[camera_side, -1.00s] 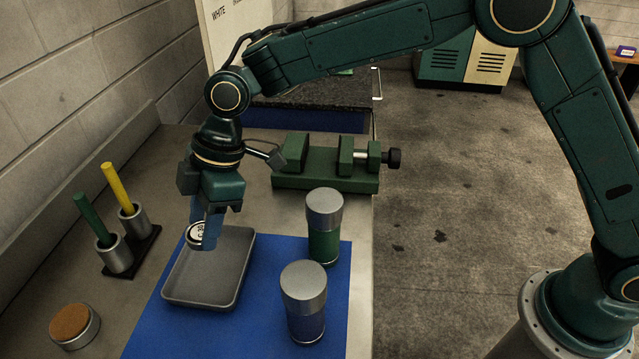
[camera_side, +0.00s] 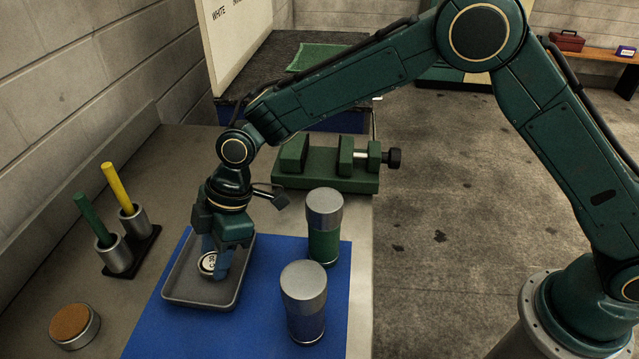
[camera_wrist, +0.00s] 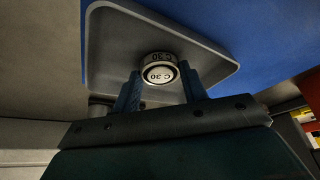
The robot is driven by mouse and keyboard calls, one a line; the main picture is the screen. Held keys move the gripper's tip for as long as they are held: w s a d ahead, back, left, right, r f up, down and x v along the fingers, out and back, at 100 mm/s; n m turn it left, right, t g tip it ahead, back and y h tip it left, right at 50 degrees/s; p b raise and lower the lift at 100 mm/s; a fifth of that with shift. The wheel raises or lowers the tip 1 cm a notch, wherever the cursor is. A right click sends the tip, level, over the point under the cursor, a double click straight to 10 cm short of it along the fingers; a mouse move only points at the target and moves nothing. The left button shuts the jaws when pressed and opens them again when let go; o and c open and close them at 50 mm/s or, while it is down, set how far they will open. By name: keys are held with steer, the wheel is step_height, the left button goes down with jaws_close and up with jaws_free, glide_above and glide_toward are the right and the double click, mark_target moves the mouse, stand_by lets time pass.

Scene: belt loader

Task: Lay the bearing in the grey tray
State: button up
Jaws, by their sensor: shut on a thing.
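The bearing (camera_side: 207,263) is a small round part with a pale face marked "C 30". My gripper (camera_side: 217,266) is shut on it, low inside the grey tray (camera_side: 190,299). In the wrist view the bearing (camera_wrist: 158,72) sits between the two blue fingertips of my gripper (camera_wrist: 163,82), over the floor of the tray (camera_wrist: 215,68). Whether the bearing touches the tray floor I cannot tell. The tray lies on a blue mat (camera_side: 255,325).
Two capped jars, one green (camera_side: 323,235) and one blue (camera_side: 304,310), stand right of the tray. A green vise (camera_side: 325,165) is behind. A holder with a green rod (camera_side: 93,218) and a yellow rod (camera_side: 117,187) stands left. A cork-topped round tin (camera_side: 75,325) is front left.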

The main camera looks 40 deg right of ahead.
steer(key=shift+f, duration=0.2)
steer(key=o, duration=1)
steer(key=shift+o, duration=0.2)
steer(key=shift+r, duration=0.1)
steer(key=v, duration=1.2)
steer(key=shift+d+r, duration=0.15)
